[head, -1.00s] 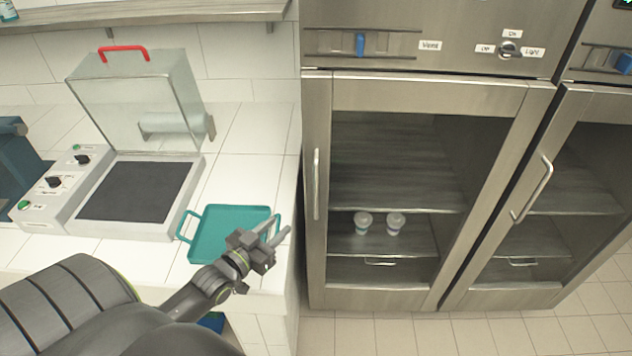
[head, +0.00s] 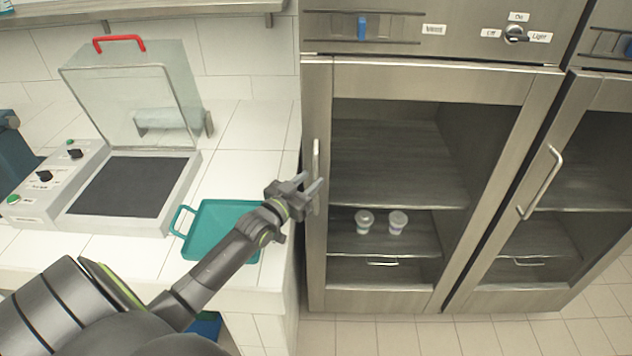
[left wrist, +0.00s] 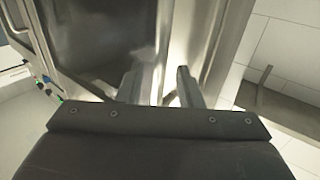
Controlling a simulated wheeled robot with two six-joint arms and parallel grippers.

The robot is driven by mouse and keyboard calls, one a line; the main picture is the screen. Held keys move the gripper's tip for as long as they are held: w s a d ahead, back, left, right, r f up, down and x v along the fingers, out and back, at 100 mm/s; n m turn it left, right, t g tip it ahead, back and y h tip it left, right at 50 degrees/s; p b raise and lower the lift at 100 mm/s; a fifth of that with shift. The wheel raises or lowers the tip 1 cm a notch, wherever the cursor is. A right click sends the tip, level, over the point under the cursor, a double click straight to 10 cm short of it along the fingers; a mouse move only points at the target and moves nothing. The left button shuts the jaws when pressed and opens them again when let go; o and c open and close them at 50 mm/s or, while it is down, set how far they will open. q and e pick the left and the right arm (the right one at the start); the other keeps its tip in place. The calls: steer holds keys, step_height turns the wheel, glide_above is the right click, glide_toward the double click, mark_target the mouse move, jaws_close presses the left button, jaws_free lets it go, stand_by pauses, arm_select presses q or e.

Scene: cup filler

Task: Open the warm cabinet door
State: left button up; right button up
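The warm cabinet (head: 318,270) stands in the middle of the head view, with its glass door (head: 395,150) shut. Its upright bar handle (head: 316,165) is on the door's left edge. My left gripper (head: 313,190) is at the lower part of that handle, its fingers apart. I cannot tell whether the handle lies between the fingers or behind them. In the left wrist view the two fingers (left wrist: 158,88) are spread in front of blurred metal, with nothing clearly held. My right gripper is not in view.
A teal tray (head: 190,243) lies on the white counter (head: 235,165) left of the cabinet, below my left forearm. Two cups (head: 364,221) (head: 397,222) stand on a shelf inside. A second cabinet (head: 540,180) stands to the right. The tiled floor in front is clear.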

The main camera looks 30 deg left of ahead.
mark_target(314, 177)
arm_select(q)
steer(key=shift+w+d+b, duration=0.1)
steer(key=shift+w+b, duration=0.25)
steer(key=shift+w, duration=1.35)
jaws_close()
